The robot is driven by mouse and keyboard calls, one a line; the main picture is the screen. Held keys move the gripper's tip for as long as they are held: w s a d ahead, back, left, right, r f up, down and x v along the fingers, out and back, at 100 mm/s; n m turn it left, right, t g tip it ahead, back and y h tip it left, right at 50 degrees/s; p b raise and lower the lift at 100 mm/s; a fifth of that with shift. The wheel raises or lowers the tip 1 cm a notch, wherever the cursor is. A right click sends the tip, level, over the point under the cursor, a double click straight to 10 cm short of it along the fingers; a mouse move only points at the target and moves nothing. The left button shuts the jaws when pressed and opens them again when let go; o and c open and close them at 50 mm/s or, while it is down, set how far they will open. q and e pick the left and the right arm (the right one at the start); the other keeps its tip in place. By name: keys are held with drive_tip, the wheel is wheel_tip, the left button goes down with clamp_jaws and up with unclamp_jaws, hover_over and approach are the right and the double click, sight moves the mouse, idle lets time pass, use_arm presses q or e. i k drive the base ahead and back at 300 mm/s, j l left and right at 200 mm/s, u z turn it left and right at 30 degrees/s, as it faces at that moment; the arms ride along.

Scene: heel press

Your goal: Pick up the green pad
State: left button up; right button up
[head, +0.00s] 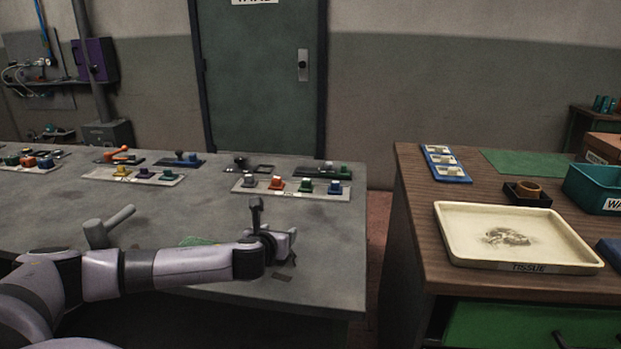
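A small green piece (196,241), possibly the green pad, lies on the grey table just behind my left forearm, which hides part of it. My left arm reaches in from the left, low over the front of the grey table. My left gripper (272,238) is at its end, to the right of the green piece and apart from it. The fingers are seen at a poor angle, so I cannot tell whether they are open or shut. My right gripper is not in view.
The grey table (330,245) holds several trays of coloured blocks, including a front tray (290,190). A gap separates it from the wooden table (415,205). That holds a cream tray (520,266), a flat green mat (530,164), a blue rack (444,164) and a teal bin (590,190).

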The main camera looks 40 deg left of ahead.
sight(305, 186)
drive_tip(key=i+j, duration=0.6)
drive_tip(key=i, duration=0.2)
